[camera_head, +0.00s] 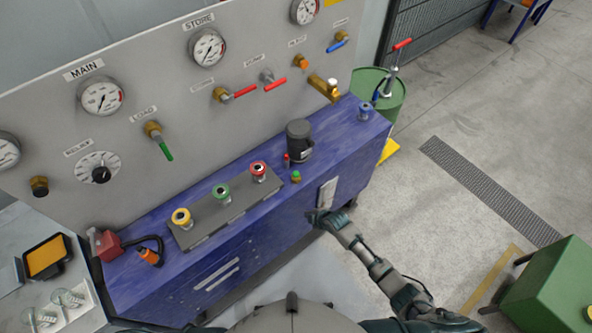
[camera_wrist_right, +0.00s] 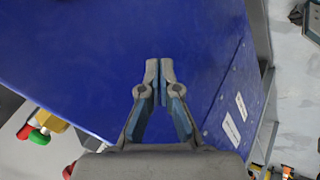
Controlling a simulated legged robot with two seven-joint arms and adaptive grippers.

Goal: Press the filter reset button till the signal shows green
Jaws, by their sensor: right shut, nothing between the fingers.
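A dark cylindrical filter housing (camera_head: 299,141) stands on the blue bench's top. A small red piece (camera_head: 286,159) is at its left side, and a small green-topped brass piece (camera_head: 296,177) sits in front of it. I cannot tell for certain which is the reset button and which is the signal. My right gripper (camera_head: 318,214) is by the bench's front edge, near a pale plate, below and to the right of the green-topped piece and apart from it. In the wrist view my right gripper (camera_wrist_right: 159,72) is shut and empty before blue bench surface. My left gripper is not in view.
The panel behind carries gauges and valve levers. A green drum (camera_head: 385,92) stands beyond the bench's right end. Open floor lies right.

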